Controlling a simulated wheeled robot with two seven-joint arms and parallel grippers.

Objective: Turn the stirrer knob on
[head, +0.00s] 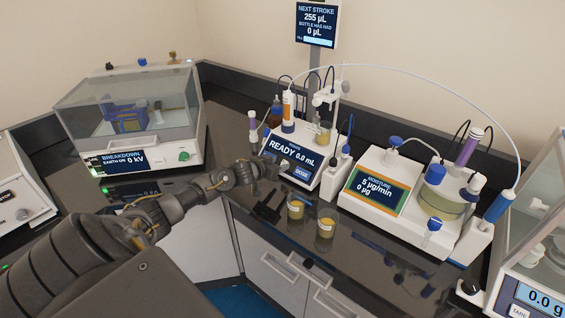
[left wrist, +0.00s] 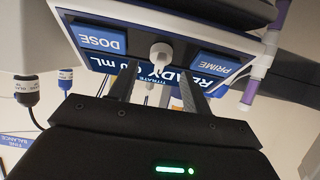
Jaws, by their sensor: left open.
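The titrator (head: 290,155) stands at the back middle of the bench, its screen reading READY 0.0 mL. In the left wrist view its front panel has a white knob (left wrist: 161,52) between the blue DOSE button (left wrist: 101,39) and the blue PRIME button (left wrist: 214,68). No stirrer label is readable. My left gripper (head: 268,169) is at the titrator's front. In the left wrist view its two dark fingers (left wrist: 160,80) are apart, one on each side of the knob's line. The knob stands just beyond or between the tips; contact cannot be told. My right gripper is not in view.
Two cups of yellow oil (head: 296,208) stand near the bench's front edge, right of my arm. A moisture instrument (head: 377,185) is to the right, a balance (head: 530,295) at far right. A breakdown tester (head: 135,115) is at left. A white tube arches above.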

